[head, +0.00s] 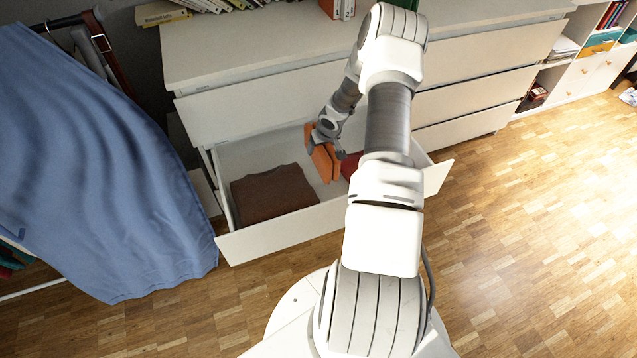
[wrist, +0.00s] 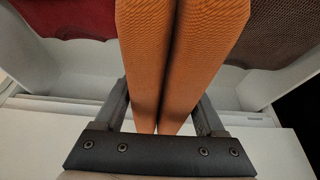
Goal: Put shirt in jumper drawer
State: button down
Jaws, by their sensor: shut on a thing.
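My gripper (head: 328,146) is shut on an orange folded shirt (head: 323,163). In the wrist view the shirt (wrist: 182,60) hangs as two thick folds between the fingers of my gripper (wrist: 163,105). The open drawer (head: 285,236) is the lower left one of the white dresser. The shirt is at the drawer, between a brown folded garment (head: 272,194) on the left and a dark red garment (head: 350,165) on the right. I cannot tell whether the shirt touches the drawer floor. My arm hides part of the drawer's right side and of the red garment.
A blue cloth (head: 95,170) hangs from a rack close to the drawer's left side. The white dresser top (head: 260,45) holds books and binders at the back. The wood floor (head: 530,230) on the right is clear.

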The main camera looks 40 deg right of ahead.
jog(key=f, duration=0.1)
jog(key=d+f, duration=0.1)
jog(key=f, duration=0.1)
jog(key=s+d+f, duration=0.1)
jog(key=shift+f+b, duration=0.2)
jog(key=shift+b, duration=0.2)
jog(key=shift+s+d+f+b, duration=0.15)
jog(key=shift+f+b, duration=0.95)
jog(key=shift+f, duration=1.5)
jog(key=shift+w+d+f+b, duration=0.1)
jog(key=shift+f+b, duration=1)
jog(key=shift+f, duration=1.5)
jog(key=shift+f, duration=0.1)
jog(key=shift+f, duration=0.15)
grip_release()
